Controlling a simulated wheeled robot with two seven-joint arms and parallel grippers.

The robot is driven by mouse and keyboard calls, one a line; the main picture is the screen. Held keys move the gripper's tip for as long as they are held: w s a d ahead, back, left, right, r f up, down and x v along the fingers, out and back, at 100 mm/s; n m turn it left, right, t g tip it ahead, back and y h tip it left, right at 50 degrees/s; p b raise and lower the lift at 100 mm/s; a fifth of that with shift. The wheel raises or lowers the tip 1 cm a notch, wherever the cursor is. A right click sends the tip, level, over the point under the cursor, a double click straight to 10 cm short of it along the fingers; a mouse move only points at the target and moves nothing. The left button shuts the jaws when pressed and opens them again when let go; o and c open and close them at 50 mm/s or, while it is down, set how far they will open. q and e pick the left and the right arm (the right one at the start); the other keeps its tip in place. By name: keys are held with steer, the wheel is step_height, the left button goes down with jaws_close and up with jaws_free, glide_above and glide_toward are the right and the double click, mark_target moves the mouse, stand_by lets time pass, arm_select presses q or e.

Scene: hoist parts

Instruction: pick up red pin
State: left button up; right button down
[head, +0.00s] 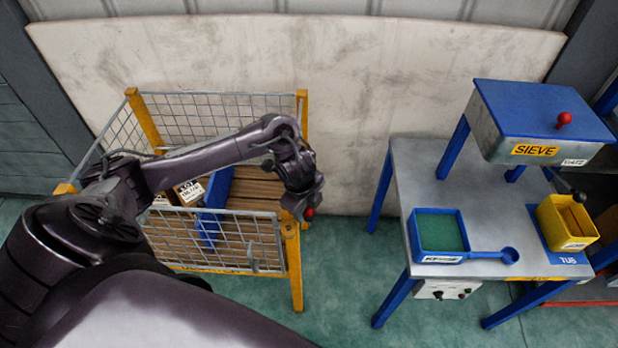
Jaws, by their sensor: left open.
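A small red round head, which looks like the top of the red pin (309,212), shows at the front right corner of the yellow-framed mesh crate (290,229). My left gripper (303,208) is right over that corner, pointing down, with its fingers at or around the red head. It is open. The gripper hides the rest of the pin, and I cannot tell whether the fingers touch it. My right gripper is not in view.
The crate holds a blue part (212,196) and a labelled box (190,190). To the right, a metal table (408,180) carries a green-filled blue tray (440,232), a yellow tub (567,222) and a sieve housing (540,105) with a red knob (564,119). Floor between is clear.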

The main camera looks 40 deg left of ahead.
arm_select(q)
steer(key=shift+w+f, duration=0.1)
steer(key=shift+f, duration=0.2)
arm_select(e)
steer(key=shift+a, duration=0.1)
arm_select(q)
steer(key=c, duration=1.1)
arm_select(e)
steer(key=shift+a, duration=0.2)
arm_select(q)
steer(key=shift+o, duration=0.2)
steer(key=shift+r, duration=0.1)
